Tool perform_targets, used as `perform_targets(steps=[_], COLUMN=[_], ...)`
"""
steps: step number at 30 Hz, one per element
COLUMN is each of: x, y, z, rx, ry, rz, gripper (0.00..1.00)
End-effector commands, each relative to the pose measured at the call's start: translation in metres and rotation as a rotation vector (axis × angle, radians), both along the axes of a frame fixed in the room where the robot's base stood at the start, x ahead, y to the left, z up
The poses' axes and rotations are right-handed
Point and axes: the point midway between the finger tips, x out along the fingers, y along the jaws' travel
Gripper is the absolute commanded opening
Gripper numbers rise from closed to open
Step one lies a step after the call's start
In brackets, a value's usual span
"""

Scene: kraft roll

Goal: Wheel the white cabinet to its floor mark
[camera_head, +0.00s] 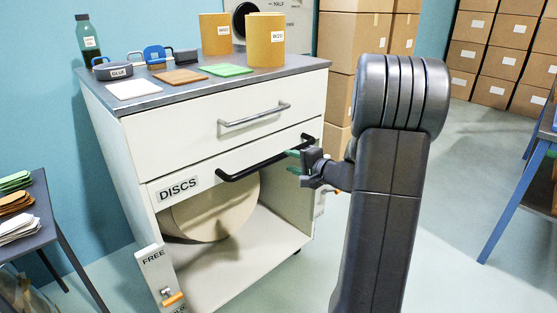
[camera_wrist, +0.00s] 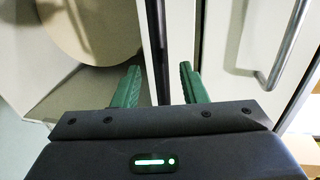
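My gripper (camera_head: 292,162) is at the right part of the black bar. In the wrist view the green fingers (camera_wrist: 160,70) are apart, with the black bar (camera_wrist: 158,45) between them and gaps on both sides. A "FREE" plate with an orange lever (camera_head: 172,298) is at the cabinet's lower left corner. I see no floor mark.
A large pale disc (camera_head: 215,212) is inside the open lower bay. A side table (camera_head: 40,215) is at left, a blue-legged table (camera_head: 515,205) at right. Floor between is clear.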

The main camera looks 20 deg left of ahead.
Motion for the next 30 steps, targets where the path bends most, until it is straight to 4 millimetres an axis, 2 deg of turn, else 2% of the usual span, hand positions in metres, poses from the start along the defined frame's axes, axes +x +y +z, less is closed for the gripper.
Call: perform_targets(steps=[3, 9, 15, 22, 23, 28, 30], x=[0.009, 0.02, 0.024, 0.024, 0.024, 0.024, 0.024], y=[0.024, 0.049, 0.059, 0.059, 0.059, 0.059, 0.059], z=[-0.007, -0.011, -0.013, -0.013, -0.013, -0.013, -0.013], rx=[0.0, 0.0, -0.001, -0.001, -0.001, -0.001, -0.001], ry=[0.001, -0.001, 0.001, 0.001, 0.001, 0.001, 0.0], rz=[0.003, 0.001, -0.001, -0.001, -0.001, -0.001, -0.001], gripper=[0.39, 0.39, 0.39, 0.39, 0.37, 0.03, 0.0])
